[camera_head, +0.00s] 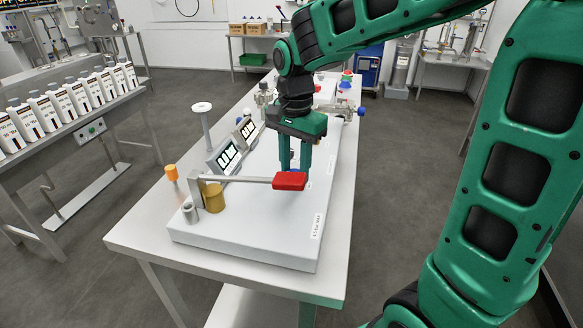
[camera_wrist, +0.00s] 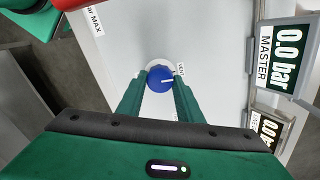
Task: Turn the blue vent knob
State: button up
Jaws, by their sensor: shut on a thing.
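The blue vent knob (camera_wrist: 160,79) is round with a white pointer line and sits on a pale collar on the white panel. A small label beside it reads partly as VENT. My gripper (camera_wrist: 160,88) points down at the panel, with one green finger on each side of the knob, shut on it. In the head view my gripper (camera_head: 295,158) is low over the panel, behind the red lever handle. The knob is mostly hidden there by the fingers and the handle.
A red-handled lever (camera_head: 290,181) reaches across just in front of my fingers.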

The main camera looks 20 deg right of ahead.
jog(key=shift+w+a+r+m, duration=0.15)
jog(key=shift+w+a+m, duration=0.1)
jog(key=shift+m, duration=0.25)
jog(key=o, duration=1)
jog(key=shift+o, duration=0.2)
jog(key=shift+s, duration=0.1)
jog(key=shift+d, duration=0.1)
notch_tip(320, 180, up, 10)
jog(key=shift+r, duration=0.25)
